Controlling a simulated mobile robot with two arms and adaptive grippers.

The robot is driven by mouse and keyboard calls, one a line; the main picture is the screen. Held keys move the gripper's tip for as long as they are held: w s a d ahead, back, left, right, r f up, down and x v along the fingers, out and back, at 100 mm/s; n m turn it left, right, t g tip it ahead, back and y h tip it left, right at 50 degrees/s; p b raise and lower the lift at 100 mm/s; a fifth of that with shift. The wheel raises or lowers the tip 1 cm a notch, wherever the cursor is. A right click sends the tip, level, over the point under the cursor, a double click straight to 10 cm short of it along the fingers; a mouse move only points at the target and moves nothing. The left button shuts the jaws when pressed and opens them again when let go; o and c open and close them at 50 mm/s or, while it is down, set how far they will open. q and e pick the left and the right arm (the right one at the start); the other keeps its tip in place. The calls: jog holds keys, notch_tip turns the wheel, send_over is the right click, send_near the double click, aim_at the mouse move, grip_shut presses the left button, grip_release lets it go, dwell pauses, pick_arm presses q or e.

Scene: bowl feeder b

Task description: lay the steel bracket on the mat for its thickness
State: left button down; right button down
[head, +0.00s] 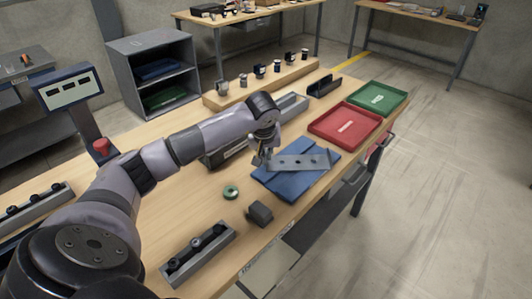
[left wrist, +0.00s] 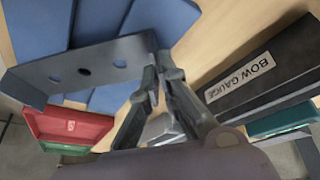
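The steel bracket (head: 303,161) is a flat grey strip with holes and a bent end. My left gripper (head: 262,158) is shut on its left end. The left wrist view shows the bracket (left wrist: 85,68) running left from the fingertips (left wrist: 157,62). The blue mat (head: 283,186) lies on the bench beneath the bracket, with raised strips; it also shows in the left wrist view (left wrist: 100,18). The bracket appears held over the mat's far part; I cannot tell how large any gap is. My right gripper is not in view.
The bow gauge (left wrist: 270,88) stands beside the mat, partly behind my arm in the head view. Red (head: 345,126) and green (head: 378,97) trays lie beyond the mat. A green ring (head: 231,192) and a dark block (head: 260,213) sit in front.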

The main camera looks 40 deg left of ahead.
pick_arm(q)
jog(key=c, duration=2.3)
grip_release()
jog(key=o, duration=0.5)
